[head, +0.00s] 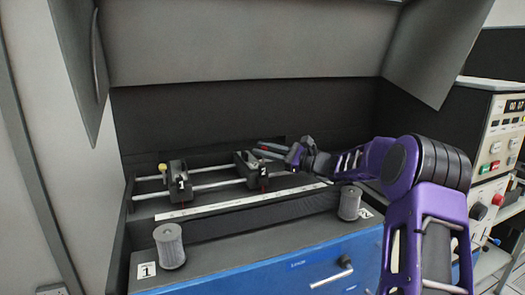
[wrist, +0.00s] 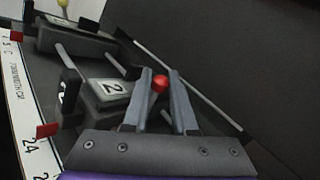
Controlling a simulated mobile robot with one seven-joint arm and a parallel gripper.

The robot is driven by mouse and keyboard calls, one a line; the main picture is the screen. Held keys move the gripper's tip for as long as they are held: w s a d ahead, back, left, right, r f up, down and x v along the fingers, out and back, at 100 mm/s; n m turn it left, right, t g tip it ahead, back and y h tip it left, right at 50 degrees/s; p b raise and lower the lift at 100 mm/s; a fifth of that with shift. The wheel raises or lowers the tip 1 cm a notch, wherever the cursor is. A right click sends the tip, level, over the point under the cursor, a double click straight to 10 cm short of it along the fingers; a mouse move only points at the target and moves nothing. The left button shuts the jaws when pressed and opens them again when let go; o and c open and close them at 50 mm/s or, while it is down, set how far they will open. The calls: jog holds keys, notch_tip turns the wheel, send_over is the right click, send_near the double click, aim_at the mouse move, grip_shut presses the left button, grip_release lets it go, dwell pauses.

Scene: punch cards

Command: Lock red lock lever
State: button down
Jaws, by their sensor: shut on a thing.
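The red lock lever shows as a round red knob (wrist: 160,84) between the fingertips of my gripper (wrist: 160,74) in the wrist view. The fingers are shut on the knob; the lower part of the lever is largely hidden between them. It belongs beside the black block marked 2 (wrist: 112,90), which sits on metal rods. In the head view my gripper (head: 268,149) reaches in from the right, just above and right of block 2 (head: 252,168). The knob is too small to make out clearly there.
Block 1 (head: 178,182) stands left on the same rods, with a yellow knob (head: 163,168) beside it. A white ruler (head: 240,201) runs in front. Two grey cylinders (head: 169,246) (head: 350,203) stand on the front ledge. A dark back wall and grey hood panels enclose the space.

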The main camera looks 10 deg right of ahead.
jog(key=c, duration=0.7)
grip_release()
jog(key=shift+r, duration=0.15)
notch_tip(320, 180, up, 10)
jog(key=shift+f+p, duration=0.1)
jog(key=shift+p, duration=0.8)
